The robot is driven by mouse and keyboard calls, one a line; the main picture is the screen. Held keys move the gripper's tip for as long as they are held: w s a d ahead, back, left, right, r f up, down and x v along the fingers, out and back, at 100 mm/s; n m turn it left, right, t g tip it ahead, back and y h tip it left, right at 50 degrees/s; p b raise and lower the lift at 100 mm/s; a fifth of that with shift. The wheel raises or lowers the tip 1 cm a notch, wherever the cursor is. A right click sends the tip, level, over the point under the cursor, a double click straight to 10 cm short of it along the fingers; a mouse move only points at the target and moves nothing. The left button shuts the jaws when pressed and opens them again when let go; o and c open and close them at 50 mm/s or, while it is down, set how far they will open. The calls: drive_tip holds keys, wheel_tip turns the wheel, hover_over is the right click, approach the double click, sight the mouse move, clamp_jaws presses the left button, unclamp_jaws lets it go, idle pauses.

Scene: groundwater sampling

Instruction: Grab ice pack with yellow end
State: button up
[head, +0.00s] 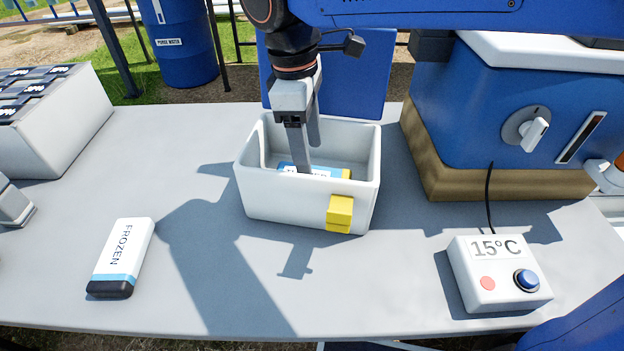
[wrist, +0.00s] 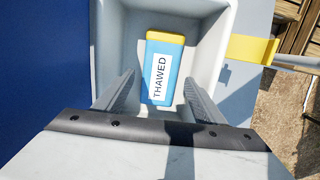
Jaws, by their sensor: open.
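The ice pack with the yellow end (wrist: 166,38) lies in the white open box. It is light blue with a white label reading THAWED, and in the head view only part of it shows (head: 332,172) behind the box's front wall and my gripper. The white box (head: 282,206) has a yellow latch on its front. My gripper (head: 306,168) points down into the box with its fingers spread. In the wrist view the fingers (wrist: 158,92) stand apart, one to each side of the pack's near part, and nothing is held between them.
Another ice pack (head: 122,255), marked FROZEN with a dark end, lies on the grey table (head: 225,290) at left. A control box (head: 497,275) showing 15°C stands at right. A blue cooler (head: 480,120) stands behind it. A white rack (head: 70,130) is at far left.

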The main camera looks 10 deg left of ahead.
drive_tip(key=shift+d+f, duration=0.15)
drive_tip(key=shift+f, duration=2.5)
drive_tip(key=c, duration=1.1)
drive_tip(key=shift+o, duration=0.2)
drive_tip(key=shift+r, duration=0.1)
